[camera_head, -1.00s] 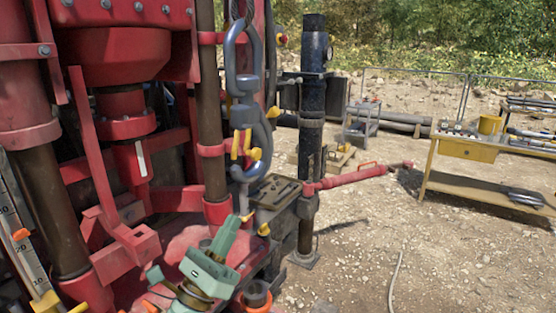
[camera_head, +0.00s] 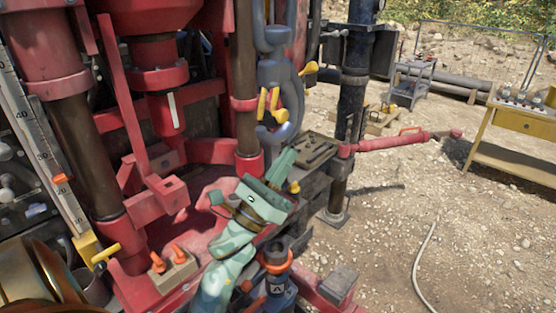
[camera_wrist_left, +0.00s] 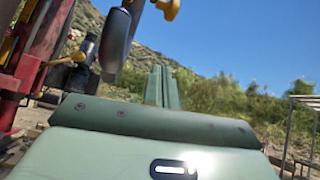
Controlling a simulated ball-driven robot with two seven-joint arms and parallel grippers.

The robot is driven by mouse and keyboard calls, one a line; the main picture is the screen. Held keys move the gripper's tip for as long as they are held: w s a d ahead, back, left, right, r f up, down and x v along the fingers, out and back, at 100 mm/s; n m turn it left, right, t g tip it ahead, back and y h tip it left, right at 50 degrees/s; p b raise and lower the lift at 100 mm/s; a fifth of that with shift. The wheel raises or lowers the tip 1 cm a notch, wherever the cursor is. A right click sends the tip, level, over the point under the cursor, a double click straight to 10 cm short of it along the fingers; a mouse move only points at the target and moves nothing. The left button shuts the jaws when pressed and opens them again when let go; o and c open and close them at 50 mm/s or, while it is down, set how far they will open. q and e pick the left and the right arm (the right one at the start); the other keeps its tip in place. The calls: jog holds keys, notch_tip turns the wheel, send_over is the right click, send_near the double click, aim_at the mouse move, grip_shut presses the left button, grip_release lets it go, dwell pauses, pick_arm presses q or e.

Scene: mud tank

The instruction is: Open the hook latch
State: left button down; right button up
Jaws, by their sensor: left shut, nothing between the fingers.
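The large blue-grey hook (camera_head: 296,100) hangs beside the red rig in the head view. Yellow latch pieces (camera_head: 262,104) sit across its opening, and a yellow knob (camera_head: 309,68) sticks out to its right. My left gripper (camera_head: 288,154), pale green, points up from below, its fingertips just under the hook's bottom curve. Its fingers are shut and empty. In the left wrist view the fingers (camera_wrist_left: 162,84) stand together, with the dark hook (camera_wrist_left: 118,42) up and to their left and a yellow knob (camera_wrist_left: 169,8) at the top edge. My right gripper is not in view.
The red rig (camera_head: 130,80) stands close on the left. A dark post (camera_head: 353,90) stands to the right of the hook, with a red bar (camera_head: 390,143) running right from it. A yellow workbench (camera_head: 515,120) is at the far right. Gravel ground between is open.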

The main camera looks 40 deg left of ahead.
aim_at(273, 105)
pick_arm(q)
jog(key=r+p, duration=0.1)
jog(key=r, duration=0.1)
jog(key=r+p, duration=0.2)
jog(key=w+r+p, duration=0.1)
jog(key=r, duration=0.1)
jog(key=shift+a+r, duration=0.1)
jog(key=shift+a, duration=0.05)
jog(key=shift+p, duration=0.35)
